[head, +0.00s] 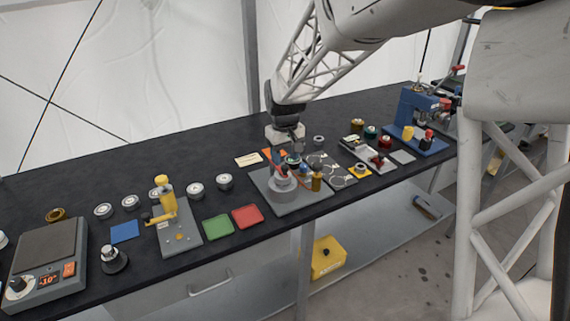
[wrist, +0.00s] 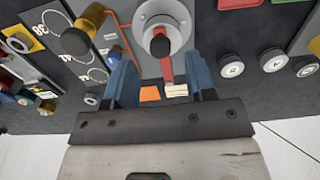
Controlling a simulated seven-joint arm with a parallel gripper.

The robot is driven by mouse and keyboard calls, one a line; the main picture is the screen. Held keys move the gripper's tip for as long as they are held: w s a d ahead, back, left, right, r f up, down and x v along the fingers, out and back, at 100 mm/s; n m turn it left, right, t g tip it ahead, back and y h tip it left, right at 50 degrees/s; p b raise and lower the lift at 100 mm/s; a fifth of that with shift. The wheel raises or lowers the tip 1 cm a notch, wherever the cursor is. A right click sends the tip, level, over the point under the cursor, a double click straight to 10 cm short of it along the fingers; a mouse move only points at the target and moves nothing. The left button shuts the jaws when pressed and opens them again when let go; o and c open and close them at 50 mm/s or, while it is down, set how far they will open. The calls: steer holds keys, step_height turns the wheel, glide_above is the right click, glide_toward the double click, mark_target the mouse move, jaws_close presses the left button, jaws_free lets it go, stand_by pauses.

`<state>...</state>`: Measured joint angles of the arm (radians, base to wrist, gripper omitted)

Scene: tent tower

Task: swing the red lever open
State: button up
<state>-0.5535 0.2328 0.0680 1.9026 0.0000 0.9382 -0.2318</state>
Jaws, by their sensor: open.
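The red lever (wrist: 165,69) shows in the wrist view, running from a dark round knob (wrist: 160,45) on a grey round housing (wrist: 148,15) down toward my gripper. In the head view the housing (head: 283,190) stands on a grey plate, with red parts on top partly hidden by my gripper. My gripper (wrist: 161,80) is open. Its two blue fingers lie left and right of the lever's end in the wrist view, with gaps on both sides. I cannot tell whether the fingertips are level with the lever. In the head view my gripper (head: 288,158) is just above and behind the housing.
A brass cylinder (head: 317,181) stands close to the housing on the right. A yellow clamp (head: 164,195) on a plate is to the left, and a blue press (head: 414,110) to the right. Red (head: 247,216) and green (head: 217,226) pads lie at the front left.

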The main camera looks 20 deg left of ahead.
mark_target(285, 166)
steer(key=shift+f, duration=1.55)
jaws_close()
